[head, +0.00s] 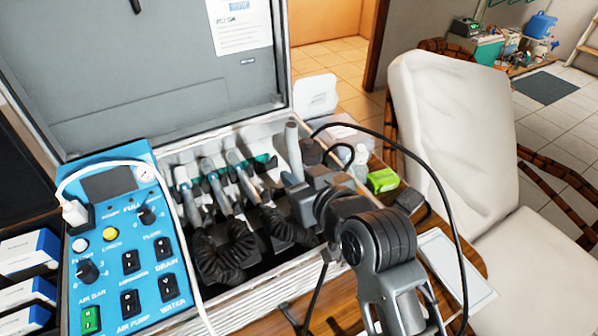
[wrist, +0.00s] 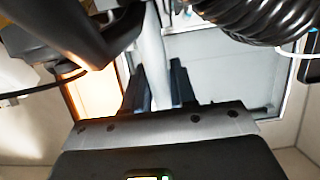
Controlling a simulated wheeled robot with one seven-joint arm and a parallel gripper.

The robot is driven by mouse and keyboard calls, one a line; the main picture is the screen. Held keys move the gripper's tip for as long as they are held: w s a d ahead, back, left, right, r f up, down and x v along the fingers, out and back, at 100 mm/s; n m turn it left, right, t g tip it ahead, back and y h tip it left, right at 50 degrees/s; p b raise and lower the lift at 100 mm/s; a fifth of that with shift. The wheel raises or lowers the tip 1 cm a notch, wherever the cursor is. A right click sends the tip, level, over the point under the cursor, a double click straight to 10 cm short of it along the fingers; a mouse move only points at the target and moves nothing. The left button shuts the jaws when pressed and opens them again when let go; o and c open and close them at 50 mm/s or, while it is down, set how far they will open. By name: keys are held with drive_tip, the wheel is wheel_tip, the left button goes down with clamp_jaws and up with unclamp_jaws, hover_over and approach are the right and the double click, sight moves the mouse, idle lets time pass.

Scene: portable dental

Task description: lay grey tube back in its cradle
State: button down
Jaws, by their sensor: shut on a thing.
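The grey tube (head: 293,146) is a slim pale cylinder standing roughly upright at the right end of the open case. My gripper (wrist: 158,88) is shut on it, with a dark finger on each side of the tube (wrist: 153,62) in the wrist view. In the head view my wrist covers the tube's lower part and the fingertips. A row of teal cradles (head: 262,162) inside the case holds several grey handpieces, left of the tube. I cannot tell which cradle belongs to the tube, or whether the tube touches one.
Black coiled hoses (head: 225,258) fill the case's front. The blue control panel (head: 125,250) is at left, with a white cable over it. The raised lid (head: 140,75) stands behind. A green box (head: 382,180) and a white chair (head: 450,130) are to the right.

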sight(295, 148)
drive_tip(key=shift+w+a+r+p, duration=0.2)
drive_tip(key=shift+w+r+p, duration=0.1)
drive_tip(key=shift+r+p, duration=0.55)
drive_tip(key=shift+w+a+r+p, duration=0.25)
drive_tip(key=shift+r+p, duration=0.25)
drive_tip(key=shift+r, duration=0.6)
drive_tip(key=shift+w+a+r+p, duration=0.15)
drive_tip(key=shift+w+r+p, duration=0.2)
drive_tip(key=shift+r+p, duration=0.5)
drive_tip(key=shift+r, duration=0.1)
